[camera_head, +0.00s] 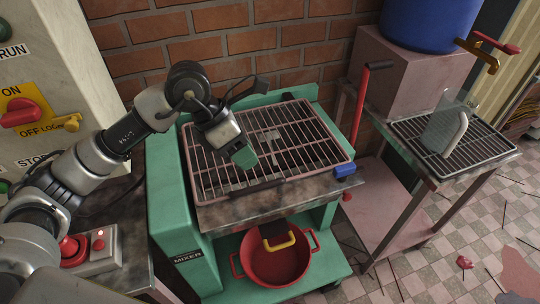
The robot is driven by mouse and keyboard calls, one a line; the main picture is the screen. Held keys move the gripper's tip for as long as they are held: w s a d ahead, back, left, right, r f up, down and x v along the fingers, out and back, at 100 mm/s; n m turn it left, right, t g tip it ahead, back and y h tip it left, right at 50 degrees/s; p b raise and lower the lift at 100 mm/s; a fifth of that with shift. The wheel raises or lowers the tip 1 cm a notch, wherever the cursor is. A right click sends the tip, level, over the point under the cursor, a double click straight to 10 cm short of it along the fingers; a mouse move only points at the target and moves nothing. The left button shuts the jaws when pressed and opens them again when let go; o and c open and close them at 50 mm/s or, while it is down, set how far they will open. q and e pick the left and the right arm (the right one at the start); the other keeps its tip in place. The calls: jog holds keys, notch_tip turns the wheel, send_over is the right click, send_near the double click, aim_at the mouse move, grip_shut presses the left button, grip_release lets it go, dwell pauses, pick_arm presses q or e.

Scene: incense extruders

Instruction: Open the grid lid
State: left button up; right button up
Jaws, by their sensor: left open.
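The grid lid (300,150) is a metal grate with a pinkish frame. It lies flat over the top of the green mixer (172,215). A dark handle bar (258,188) sits along the lid's front edge, and a blue piece (344,170) is at the front right corner. My left gripper (256,120) is over the left back part of the lid, its fingers spread and nothing between them. Its near finger has a green tip above the bars; I cannot tell whether it touches them. My right gripper is not in view.
A red pot (276,262) stands on the mixer's lower shelf. A control panel (30,110) is at left; a brick wall is behind.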

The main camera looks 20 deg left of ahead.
aim_at(262, 180)
pick_arm(q)
jog(key=shift+y, duration=0.4)
jog(key=x, duration=0.4)
jog(key=a+p+x, duration=0.1)
jog(key=x, duration=0.1)
jog(key=shift+w+d+f, duration=0.2)
jog(key=shift+w+f, duration=0.05)
jog(key=shift+f, duration=0.3)
jog(key=shift+x, duration=1.05)
jog(key=shift+d+f, duration=0.1)
jog(key=shift+f, duration=0.2)
jog(key=shift+d+f, duration=0.1)
jog(key=shift+f, duration=0.1)
jog(key=shift+c, duration=1.1)
grip_shut()
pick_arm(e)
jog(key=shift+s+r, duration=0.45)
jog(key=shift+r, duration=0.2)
